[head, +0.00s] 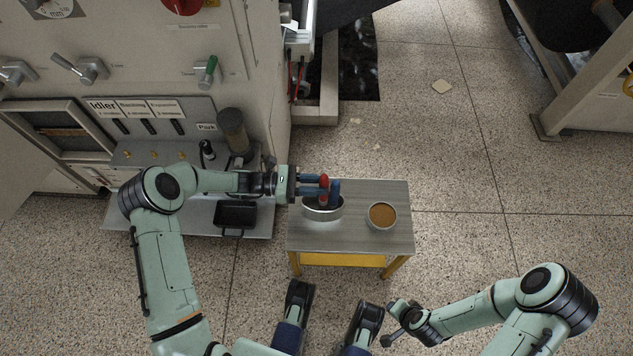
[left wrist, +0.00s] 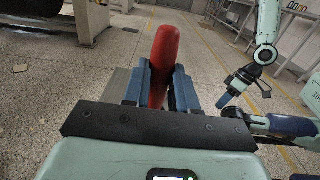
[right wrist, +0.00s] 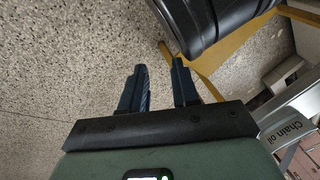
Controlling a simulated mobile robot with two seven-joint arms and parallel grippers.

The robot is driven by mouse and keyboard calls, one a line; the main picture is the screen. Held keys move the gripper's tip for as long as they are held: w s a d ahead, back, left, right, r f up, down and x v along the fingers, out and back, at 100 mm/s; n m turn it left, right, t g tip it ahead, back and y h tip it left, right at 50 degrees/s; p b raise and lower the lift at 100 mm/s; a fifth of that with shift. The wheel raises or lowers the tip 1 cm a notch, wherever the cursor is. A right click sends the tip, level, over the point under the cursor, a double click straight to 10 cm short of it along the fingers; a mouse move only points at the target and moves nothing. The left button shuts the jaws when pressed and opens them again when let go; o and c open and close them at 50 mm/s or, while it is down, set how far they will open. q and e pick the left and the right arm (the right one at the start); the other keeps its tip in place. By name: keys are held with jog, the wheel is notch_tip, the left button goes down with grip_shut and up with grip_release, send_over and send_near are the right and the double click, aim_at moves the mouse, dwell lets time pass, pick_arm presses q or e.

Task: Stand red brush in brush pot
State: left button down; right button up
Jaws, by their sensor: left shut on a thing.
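The red brush (head: 324,182) is held roughly upright by its handle over the brush pot (head: 323,214), a grey oval metal container on a small table. My left gripper (head: 318,189) comes in level from the left and is shut on the red brush. In the left wrist view the red handle (left wrist: 163,62) stands between the blue fingers, leaning slightly. The brush's lower end is hidden, so I cannot tell whether it touches the pot's bottom. A dark blue upright shape (head: 335,190) shows beside the handle. My right gripper (right wrist: 158,90) is open and empty, away from the table.
The grey table top (head: 395,190) also holds a round tin (head: 382,216) with orange-brown contents, right of the pot. A machine (head: 150,90) with levers and a black tray (head: 236,215) stand left. Speckled floor (head: 480,170) is open at the right.

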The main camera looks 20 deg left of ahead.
pick_arm(q)
jog(key=c, duration=0.8)
grip_release()
notch_tip(320, 180, up, 20)
jog(key=p, duration=0.5)
pick_arm(e)
jog(key=s+a+r+g+y, duration=0.1)
jog(key=s+a+r, duration=0.3)
jog(key=r, duration=0.3)
jog(key=shift+s+n+g, duration=0.3)
jog(key=shift+s, duration=0.4)
